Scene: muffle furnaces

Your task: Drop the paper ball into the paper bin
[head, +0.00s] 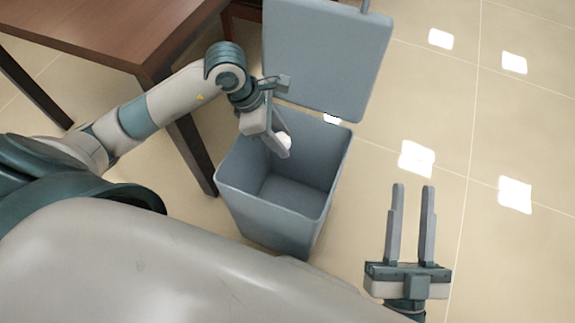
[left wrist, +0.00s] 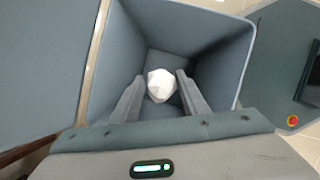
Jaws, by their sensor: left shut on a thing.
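The paper ball is a white crumpled lump held between the fingers of my left gripper (head: 281,146); part of the paper ball (head: 285,140) shows past a finger in the head view. In the left wrist view the paper ball (left wrist: 160,86) sits between both fingertips. The paper bin (head: 235,204) is a blue-grey open box with its lid raised at the back. My left gripper is over the bin's opening, with the bin's inside visible below. My right gripper (head: 411,190) is open and empty, to the right of the bin.
The raised lid (head: 328,55) stands behind the bin's opening. A brown wooden table (head: 120,30) is at the upper left, with a dark leg close to the bin's left side. The tiled floor (head: 450,130) to the right is clear, with bright light patches.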

